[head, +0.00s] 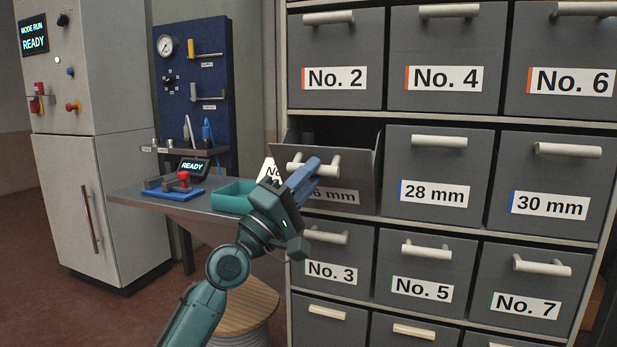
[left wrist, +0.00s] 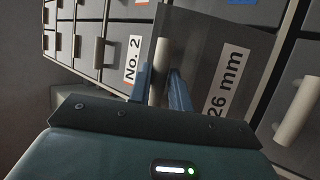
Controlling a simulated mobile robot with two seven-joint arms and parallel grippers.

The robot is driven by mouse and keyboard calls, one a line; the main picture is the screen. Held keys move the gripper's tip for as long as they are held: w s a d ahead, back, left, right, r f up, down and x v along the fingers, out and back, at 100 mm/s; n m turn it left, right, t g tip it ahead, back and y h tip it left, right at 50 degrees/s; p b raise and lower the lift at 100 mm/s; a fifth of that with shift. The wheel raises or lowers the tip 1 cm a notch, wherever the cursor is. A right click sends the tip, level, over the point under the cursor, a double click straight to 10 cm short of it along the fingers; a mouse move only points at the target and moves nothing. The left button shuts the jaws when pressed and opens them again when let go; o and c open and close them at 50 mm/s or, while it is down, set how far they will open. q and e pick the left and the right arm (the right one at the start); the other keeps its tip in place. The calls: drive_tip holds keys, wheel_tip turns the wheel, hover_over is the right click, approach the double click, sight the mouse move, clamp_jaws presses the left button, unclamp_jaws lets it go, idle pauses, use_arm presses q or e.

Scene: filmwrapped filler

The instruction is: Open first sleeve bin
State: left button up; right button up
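The sleeve bin labelled "26 mm" (head: 352,165) is in the middle row of the grey cabinet, in its left column. Its front is tipped outward at the top, and a dark opening shows behind it. My left gripper (head: 306,172) is at the bin's pale bar handle (head: 333,160) and covers part of the label. In the left wrist view the handle (left wrist: 162,58) lies between the two blue fingers of the gripper (left wrist: 160,92), which look closed on it. The "26 mm" label (left wrist: 226,80) also shows there. My right gripper is in neither view.
Shut neighbouring bins include "28 mm" (head: 436,172), "No. 2" (head: 335,55) above and "No. 3" (head: 333,262) below. A side table (head: 180,207) left of the cabinet holds a teal tray (head: 232,197) and a red-button box (head: 176,187). A round wooden-topped stool (head: 250,312) stands below.

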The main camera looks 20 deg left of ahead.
use_arm(q)
drive_tip(key=o, duration=0.4)
drive_tip(key=shift+f, duration=0.1)
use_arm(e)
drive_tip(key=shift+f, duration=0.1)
use_arm(q)
drive_tip(key=b+v, duration=0.4)
drive_tip(key=v, duration=0.9)
drive_tip(key=shift+b, duration=0.4)
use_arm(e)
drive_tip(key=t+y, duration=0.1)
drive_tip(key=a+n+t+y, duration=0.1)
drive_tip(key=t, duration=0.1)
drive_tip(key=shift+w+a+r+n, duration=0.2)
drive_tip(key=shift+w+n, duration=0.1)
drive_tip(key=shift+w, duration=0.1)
use_arm(q)
drive_tip(key=shift+c, duration=0.3)
